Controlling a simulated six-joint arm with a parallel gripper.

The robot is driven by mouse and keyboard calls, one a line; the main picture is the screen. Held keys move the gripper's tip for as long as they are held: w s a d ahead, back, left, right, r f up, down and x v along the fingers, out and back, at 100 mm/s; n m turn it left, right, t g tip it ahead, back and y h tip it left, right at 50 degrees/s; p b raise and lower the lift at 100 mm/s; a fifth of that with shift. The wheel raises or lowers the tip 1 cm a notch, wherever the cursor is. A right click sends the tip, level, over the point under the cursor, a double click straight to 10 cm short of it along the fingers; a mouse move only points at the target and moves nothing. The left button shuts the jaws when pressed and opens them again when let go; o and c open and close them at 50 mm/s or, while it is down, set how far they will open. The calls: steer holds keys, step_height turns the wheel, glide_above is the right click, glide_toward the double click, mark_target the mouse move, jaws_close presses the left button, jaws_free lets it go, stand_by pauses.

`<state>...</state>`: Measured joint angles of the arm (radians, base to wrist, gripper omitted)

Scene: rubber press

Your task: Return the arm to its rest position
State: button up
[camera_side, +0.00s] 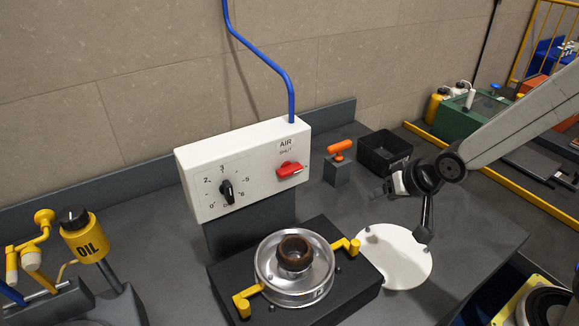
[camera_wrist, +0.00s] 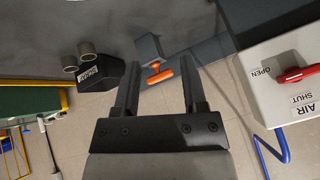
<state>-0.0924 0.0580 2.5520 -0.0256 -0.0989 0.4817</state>
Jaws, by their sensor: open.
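My gripper (camera_side: 384,189) is at the end of my arm, above the bench and in front of the black bin. It is small in the side view, and its fingers are hard to make out there. In the wrist view my gripper (camera_wrist: 160,74) has its two dark fingers apart, with nothing between them. The orange T-handle (camera_wrist: 160,75) on its grey block appears beyond the fingers. I cannot see what pose counts as the rest position.
The press (camera_side: 230,285) has a silver round mould (camera_side: 265,270) with a brown ring (camera_side: 295,252) on it. Right of it lies a white disc (camera_side: 400,262). The black bin (camera_side: 385,158), orange handle (camera_side: 341,146), white control box (camera_side: 205,165) and oil can (camera_side: 84,238) stand around.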

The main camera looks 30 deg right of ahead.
steer(key=s+d+f+n+g, duration=0.1)
steer(key=s+d+n+g, duration=0.2)
steer(key=s, duration=0.3)
steer(key=shift+s+d+f+n+g+h, duration=0.15)
steer(key=shift+s+f+n+g+h, duration=0.25)
steer(key=shift+n+g, duration=0.3)
